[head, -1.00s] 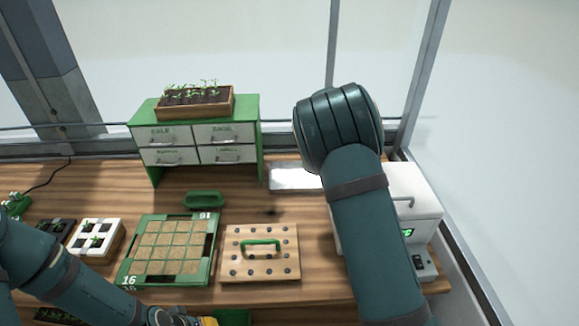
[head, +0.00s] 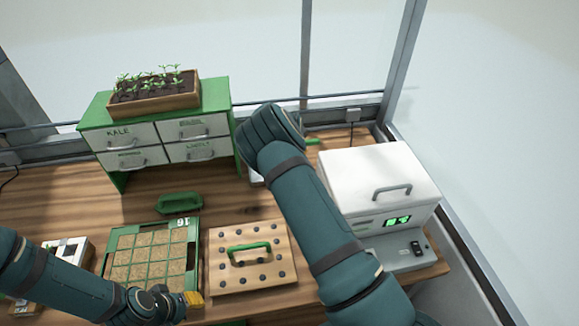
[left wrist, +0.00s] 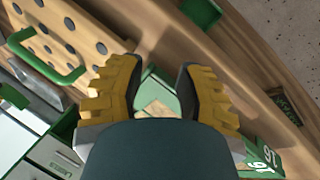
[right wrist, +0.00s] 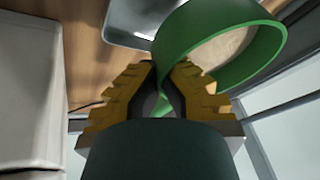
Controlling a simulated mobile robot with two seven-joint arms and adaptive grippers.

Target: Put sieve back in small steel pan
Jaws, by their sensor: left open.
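The sieve (right wrist: 222,35), a green ring with a pale mesh, shows large in the right wrist view, tilted. My right gripper (right wrist: 166,88) is shut on its green handle. In the head view a bit of green (head: 313,141), probably the sieve, shows beyond my right wrist, which hides the right fingers. The small steel pan (right wrist: 130,25) lies on the bench in the right wrist view, beside and below the sieve, apart from it. In the head view my right arm hides most of the pan. My left gripper (left wrist: 160,85) is open and empty near the front edge of the bench.
A white box with a green display (head: 378,190) stands right of my right arm. A green drawer cabinet (head: 160,135) with a seedling planter stands at the back left. A peg board with a green handle (head: 250,258) and a green seed tray (head: 150,232) lie in front.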

